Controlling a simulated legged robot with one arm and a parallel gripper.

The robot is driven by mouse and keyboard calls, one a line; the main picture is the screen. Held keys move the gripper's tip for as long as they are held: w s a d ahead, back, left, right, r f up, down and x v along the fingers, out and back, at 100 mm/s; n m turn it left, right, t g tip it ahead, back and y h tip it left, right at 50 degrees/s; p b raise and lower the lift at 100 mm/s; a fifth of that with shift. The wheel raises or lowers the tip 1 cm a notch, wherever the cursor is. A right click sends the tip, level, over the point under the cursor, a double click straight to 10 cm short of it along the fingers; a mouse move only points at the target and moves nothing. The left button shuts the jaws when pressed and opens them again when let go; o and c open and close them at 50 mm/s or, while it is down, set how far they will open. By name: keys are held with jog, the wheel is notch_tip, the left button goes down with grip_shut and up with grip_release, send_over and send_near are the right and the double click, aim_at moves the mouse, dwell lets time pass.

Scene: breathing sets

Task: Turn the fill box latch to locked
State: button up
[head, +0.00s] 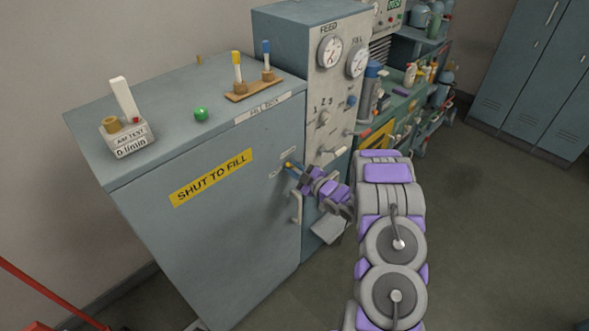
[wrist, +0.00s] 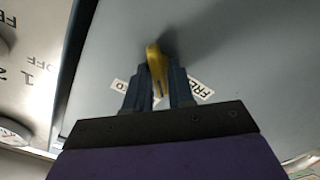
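The fill box (head: 225,185) is a grey cabinet with a yellow "SHUT TO FILL" sign on its front. Its latch (head: 289,165) is a small yellow handle near the front's upper right, beside small white labels. In the wrist view the yellow latch (wrist: 156,62) stands between my gripper's two dark fingers (wrist: 159,85), which look closed against its sides. A label reading "FREE" (wrist: 202,88) is to its right, and a partly hidden label (wrist: 120,85) to its left. My gripper (head: 296,170) reaches the latch from the right in the head view.
A pale door handle (head: 297,207) is just below the latch. A gauge panel (head: 335,90) with knobs adjoins on the right. Floor is open at right.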

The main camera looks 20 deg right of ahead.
jog(key=shift+d, duration=0.1)
grip_shut()
jog(key=m+p, duration=0.4)
jog(key=shift+r, duration=0.1)
jog(key=shift+d+m+p, duration=0.1)
jog(key=shift+m+p, duration=1.15)
jog(key=shift+m, duration=0.85)
jog(key=shift+o, duration=1.8)
grip_release()
jog(key=shift+d, duration=0.1)
